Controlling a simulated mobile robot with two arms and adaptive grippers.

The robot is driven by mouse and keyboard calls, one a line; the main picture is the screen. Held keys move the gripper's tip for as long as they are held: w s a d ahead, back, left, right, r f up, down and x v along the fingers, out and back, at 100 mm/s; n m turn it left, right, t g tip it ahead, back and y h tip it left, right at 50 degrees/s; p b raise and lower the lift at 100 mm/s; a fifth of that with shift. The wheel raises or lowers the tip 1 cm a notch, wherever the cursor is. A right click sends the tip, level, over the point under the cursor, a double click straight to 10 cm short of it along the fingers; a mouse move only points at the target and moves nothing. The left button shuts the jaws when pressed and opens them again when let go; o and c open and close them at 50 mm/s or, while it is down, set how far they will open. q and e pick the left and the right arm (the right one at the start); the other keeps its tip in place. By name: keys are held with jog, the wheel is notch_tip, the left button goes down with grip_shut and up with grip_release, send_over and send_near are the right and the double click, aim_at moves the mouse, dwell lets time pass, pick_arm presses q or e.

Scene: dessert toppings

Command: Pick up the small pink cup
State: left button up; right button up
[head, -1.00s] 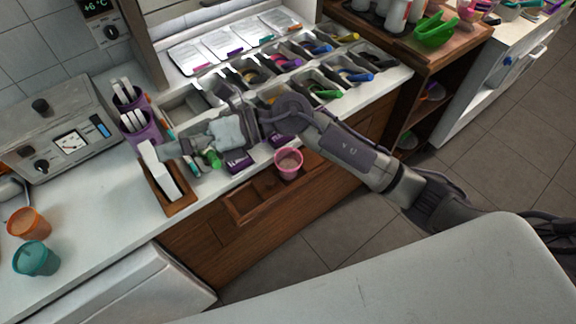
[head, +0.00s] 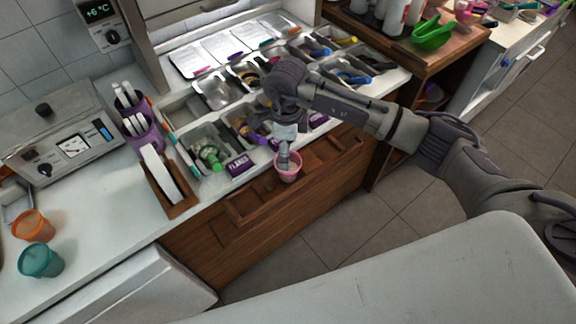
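The small pink cup (head: 291,177) stands upright by the front edge of the counter, over the brown wooden drawer area. My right gripper (head: 284,160) points down at it from above. Its fingertips overlap the cup's mouth and hide part of the rim and inside. I cannot tell whether the fingers are closed on the cup wall or apart. My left gripper is not clearly visible.
Topping bins (head: 209,148) line the counter behind the cup. A wooden holder with white slabs (head: 160,172) stands left of them. An orange cup (head: 33,226) and a teal cup (head: 41,261) stand at far left. Bare counter (head: 100,205) lies between.

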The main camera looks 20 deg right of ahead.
jog(key=f+p, duration=0.1)
jog(key=f, duration=0.1)
jog(key=f+p, duration=0.1)
jog(key=f, duration=0.2)
jog(key=shift+s+d+f, duration=0.1)
jog(key=shift+s+f, duration=0.1)
jog(key=shift+f, duration=0.75)
jog(key=c, duration=1.2)
